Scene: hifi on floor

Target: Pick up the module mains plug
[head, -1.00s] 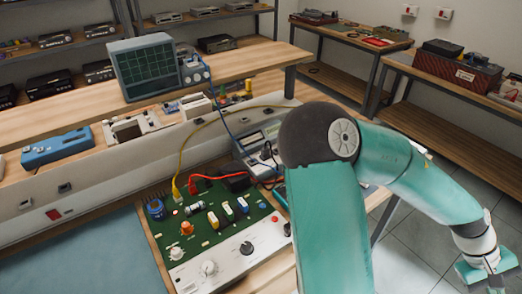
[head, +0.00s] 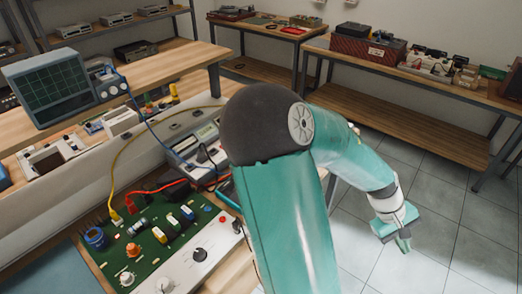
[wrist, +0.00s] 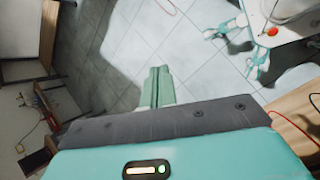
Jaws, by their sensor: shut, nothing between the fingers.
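My gripper (head: 404,244) hangs at the right over the tiled floor, away from the bench. In the wrist view its two green fingers (wrist: 158,88) are together with nothing between them. I cannot make out a mains plug for certain. A small black thing (head: 204,153) with a dark cable lies by the grey meter on the bench, and may be a plug. The green circuit module (head: 150,254) with a white front panel sits on the bench at the lower left, with yellow and red leads.
My arm hides part of the bench. An oscilloscope (head: 50,88) stands on the raised shelf at the left. Another wooden bench (head: 420,88) with a red-brown case (head: 368,46) and instruments stands at the back right. The tiled floor (head: 440,215) is clear around my gripper.

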